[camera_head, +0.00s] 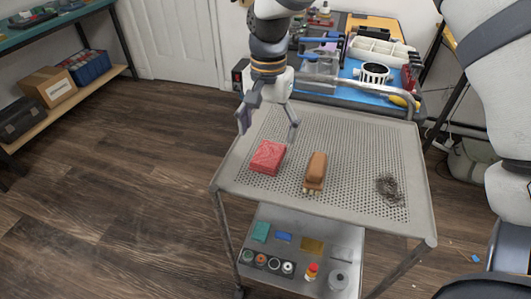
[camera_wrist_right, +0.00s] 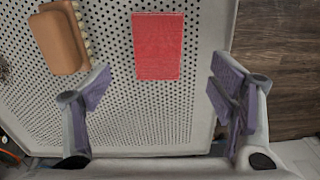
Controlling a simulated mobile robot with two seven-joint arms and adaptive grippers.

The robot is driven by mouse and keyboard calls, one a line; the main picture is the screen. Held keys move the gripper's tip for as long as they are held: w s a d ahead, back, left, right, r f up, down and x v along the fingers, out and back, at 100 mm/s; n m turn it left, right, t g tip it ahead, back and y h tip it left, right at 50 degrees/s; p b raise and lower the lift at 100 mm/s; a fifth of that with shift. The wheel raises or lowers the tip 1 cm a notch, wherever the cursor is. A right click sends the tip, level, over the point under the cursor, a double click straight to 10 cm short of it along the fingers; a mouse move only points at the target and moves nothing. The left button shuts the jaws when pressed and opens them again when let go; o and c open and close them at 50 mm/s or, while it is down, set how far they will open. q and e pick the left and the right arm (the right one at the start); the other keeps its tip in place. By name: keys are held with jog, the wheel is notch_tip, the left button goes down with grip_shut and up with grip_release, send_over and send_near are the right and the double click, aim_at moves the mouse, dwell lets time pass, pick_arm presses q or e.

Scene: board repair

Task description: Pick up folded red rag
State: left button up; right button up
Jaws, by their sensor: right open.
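The folded red rag (camera_head: 267,157) lies flat on the perforated top of a grey cart (camera_head: 345,207), near its left edge. In the right wrist view the rag (camera_wrist_right: 157,45) is a red rectangle at top centre, beyond the fingertips. My right gripper (camera_head: 268,128) is open and empty, pointing down above the cart top, just behind the rag in the head view. In the right wrist view its fingers (camera_wrist_right: 160,90) stand wide apart, wider than the rag, and do not touch it. My left gripper is not in view.
A brown brush (camera_head: 317,167) with pale bristles lies right of the rag, and a dark wire tangle (camera_head: 389,188) farther right. The cart's handle rail (camera_head: 350,88) runs behind, before a cluttered blue workbench (camera_head: 345,95). The lower shelf (camera_head: 290,285) holds jars and small pads.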

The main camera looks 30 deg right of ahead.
aim_at(268, 153)
notch_tip(268, 153, down, 6)
jog(key=shift+s+f, duration=0.1)
jog(key=shift+s, duration=0.05)
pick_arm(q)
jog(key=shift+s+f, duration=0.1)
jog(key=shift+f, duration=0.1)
pick_arm(e)
jog(key=c, duration=1)
jog(key=shift+c, duration=0.2)
jog(key=r, duration=0.5)
jog(key=shift+s+d+r+p, duration=0.1)
jog(key=shift+s+d+p, duration=0.15)
jog(key=shift+s+p, duration=0.05)
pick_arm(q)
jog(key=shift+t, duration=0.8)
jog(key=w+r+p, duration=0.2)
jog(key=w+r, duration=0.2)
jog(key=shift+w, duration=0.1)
pick_arm(e)
jog(key=s+d+r, duration=0.2)
jog(key=s, duration=0.2)
jog(key=s+d+r, duration=0.2)
jog(key=s+r, duration=0.1)
jog(key=s, duration=0.1)
jog(key=s+d+r, duration=0.2)
jog(key=s+r, duration=0.1)
jog(key=shift+s, duration=0.4)
